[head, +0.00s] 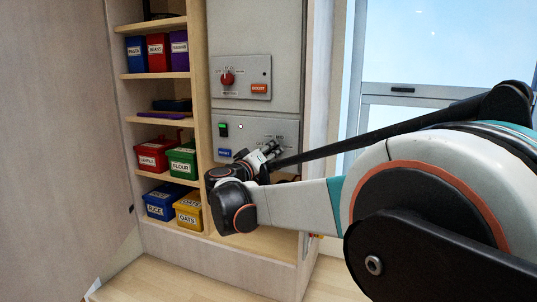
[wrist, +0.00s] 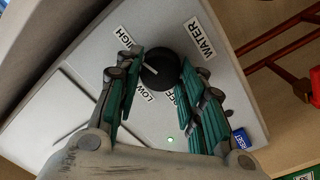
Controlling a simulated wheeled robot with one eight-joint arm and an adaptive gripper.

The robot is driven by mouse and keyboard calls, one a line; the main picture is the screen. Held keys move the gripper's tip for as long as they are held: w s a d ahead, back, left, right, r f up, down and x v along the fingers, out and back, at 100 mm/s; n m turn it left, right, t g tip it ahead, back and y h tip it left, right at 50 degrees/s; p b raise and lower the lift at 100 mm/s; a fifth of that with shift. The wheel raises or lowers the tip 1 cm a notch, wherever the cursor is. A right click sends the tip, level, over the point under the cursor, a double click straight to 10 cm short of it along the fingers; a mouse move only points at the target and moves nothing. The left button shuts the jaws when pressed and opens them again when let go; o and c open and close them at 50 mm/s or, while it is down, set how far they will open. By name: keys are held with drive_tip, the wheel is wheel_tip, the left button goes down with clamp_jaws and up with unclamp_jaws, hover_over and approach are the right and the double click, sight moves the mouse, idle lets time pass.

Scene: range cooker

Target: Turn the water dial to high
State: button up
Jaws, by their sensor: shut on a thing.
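The water dial (wrist: 160,68) is a round black knob on a pale panel (wrist: 226,68), in the wrist view. The WATER label (wrist: 200,38) is beside it, with the HIGH label (wrist: 122,36) and LOW label (wrist: 149,92) around it. Its white mark points left in the picture, between HIGH and LOW. My gripper (wrist: 160,72) is shut on the dial, with one green-padded finger on each side. In the head view my gripper (head: 272,151) is at the right part of the lower panel (head: 258,127) and hides most of the dial.
A blue RESET button (head: 224,153) and a green-lit switch (head: 223,129) share the lower panel. A red knob (head: 227,78) and an orange button (head: 258,87) are on the panel above. Shelves at left hold labelled boxes, including a green FLOUR box (head: 182,160).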

drive_tip(key=shift+f, duration=0.1)
drive_tip(key=o, duration=1.1)
drive_tip(key=shift+a, duration=0.1)
drive_tip(key=v, duration=1.2)
